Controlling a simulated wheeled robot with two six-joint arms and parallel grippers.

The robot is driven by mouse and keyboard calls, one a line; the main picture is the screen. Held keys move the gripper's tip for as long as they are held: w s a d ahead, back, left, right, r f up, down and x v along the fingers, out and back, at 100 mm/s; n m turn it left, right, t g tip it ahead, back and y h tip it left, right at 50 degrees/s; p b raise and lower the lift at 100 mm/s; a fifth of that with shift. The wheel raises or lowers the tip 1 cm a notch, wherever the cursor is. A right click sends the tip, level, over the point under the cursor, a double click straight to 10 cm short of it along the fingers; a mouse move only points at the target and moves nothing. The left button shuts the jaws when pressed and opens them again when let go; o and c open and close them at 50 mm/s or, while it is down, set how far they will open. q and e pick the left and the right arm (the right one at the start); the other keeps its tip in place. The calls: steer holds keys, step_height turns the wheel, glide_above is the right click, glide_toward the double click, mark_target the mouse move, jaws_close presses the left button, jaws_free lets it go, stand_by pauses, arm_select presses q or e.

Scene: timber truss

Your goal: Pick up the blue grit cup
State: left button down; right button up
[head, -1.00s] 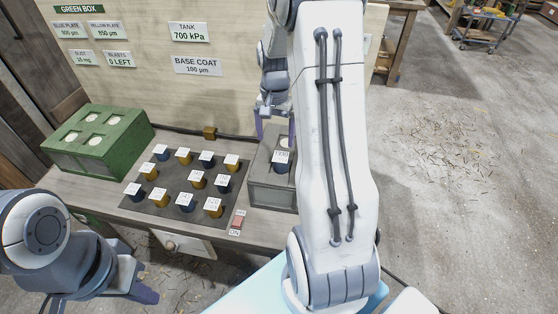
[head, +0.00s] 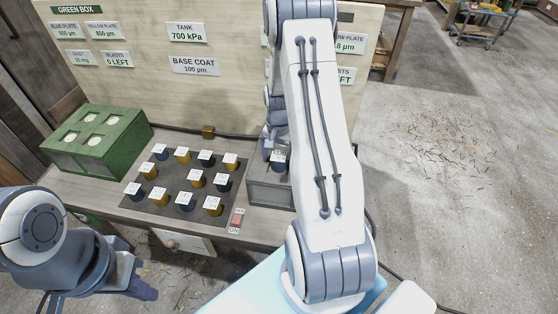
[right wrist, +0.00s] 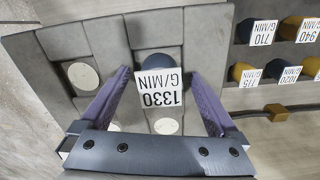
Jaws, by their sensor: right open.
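A blue cup (right wrist: 154,62) with a white tag reading 1330 G/MIN stands at the grey box; its top and tag also show in the head view (head: 279,160). My right gripper (right wrist: 162,84) is open, with one purple finger on each side of the tagged cup; I cannot tell whether they touch it. In the head view my right arm partly hides this gripper (head: 274,147) and the grey box (head: 268,193). My left gripper (head: 143,289) hangs at the lower left, away from the cups; its jaw opening is unclear.
A dark mat (head: 172,184) holds several tagged blue and yellow cups left of the grey box. A green box (head: 97,142) stands at the bench's left. A red switch (head: 237,217) is near the front edge. The signboard (head: 225,95) rises behind the bench.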

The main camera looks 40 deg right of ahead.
steer(key=c, duration=1.5)
jaws_close()
steer(key=shift+r, duration=0.2)
